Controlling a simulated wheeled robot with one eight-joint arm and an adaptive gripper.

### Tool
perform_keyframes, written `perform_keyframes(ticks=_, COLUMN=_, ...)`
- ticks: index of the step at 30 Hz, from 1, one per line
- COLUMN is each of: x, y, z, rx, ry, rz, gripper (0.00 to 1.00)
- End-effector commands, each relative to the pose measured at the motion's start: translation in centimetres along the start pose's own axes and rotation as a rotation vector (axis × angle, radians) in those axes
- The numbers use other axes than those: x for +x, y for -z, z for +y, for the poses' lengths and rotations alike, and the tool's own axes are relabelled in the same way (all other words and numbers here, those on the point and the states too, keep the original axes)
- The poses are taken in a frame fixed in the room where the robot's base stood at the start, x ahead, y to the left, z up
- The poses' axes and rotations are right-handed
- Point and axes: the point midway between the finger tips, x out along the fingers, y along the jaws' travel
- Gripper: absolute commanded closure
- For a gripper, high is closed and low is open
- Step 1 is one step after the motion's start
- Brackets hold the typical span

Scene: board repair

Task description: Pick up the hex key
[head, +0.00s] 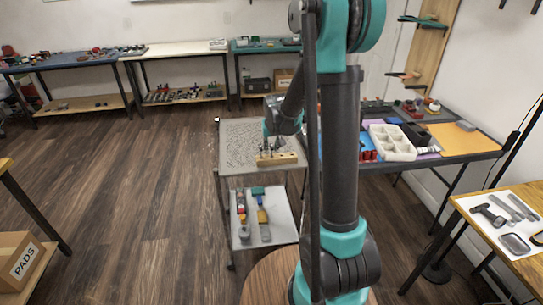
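I cannot make out the hex key for certain. A pale wooden block (284,159) sits on the front part of the grey top tray (240,142) of a two-tier cart. Several thin dark pieces stand upright at the block, too small to identify. My arm reaches over the cart from behind its own upright links. My gripper (268,142) is above or just behind the block, small and partly hidden by my wrist. I cannot tell whether its fingers are open or touch anything.
The cart's lower shelf (277,218) holds several hand tools. A dark table (468,150) with a white compartment tray (391,143) stands to the right. A wooden table (480,218) with tools on a white mat is at front right. Wooden floor is free at left.

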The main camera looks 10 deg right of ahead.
Motion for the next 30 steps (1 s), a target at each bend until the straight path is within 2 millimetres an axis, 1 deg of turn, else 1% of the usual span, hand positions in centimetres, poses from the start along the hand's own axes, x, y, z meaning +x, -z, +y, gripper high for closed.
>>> perform_keyframes(ticks=8, x=0.21, y=-0.03, z=0.01, rx=0.0, ry=0.0, rz=0.0, gripper=0.78)
perform_keyframes(ticks=13, x=0.19, y=-0.02, z=0.01, rx=0.0, ry=0.0, rz=0.0, gripper=0.99)
perform_keyframes(ticks=14, x=0.19, y=-0.02, z=0.01, rx=0.0, ry=0.0, rz=0.0, gripper=1.0)
perform_keyframes(ticks=25, x=0.14, y=0.0, z=0.01, rx=0.0, ry=0.0, rz=0.0, gripper=1.0)
perform_keyframes(ticks=30, x=-0.47, y=0.27, z=0.0, rx=0.0, ry=0.0, rz=0.0, gripper=1.0)
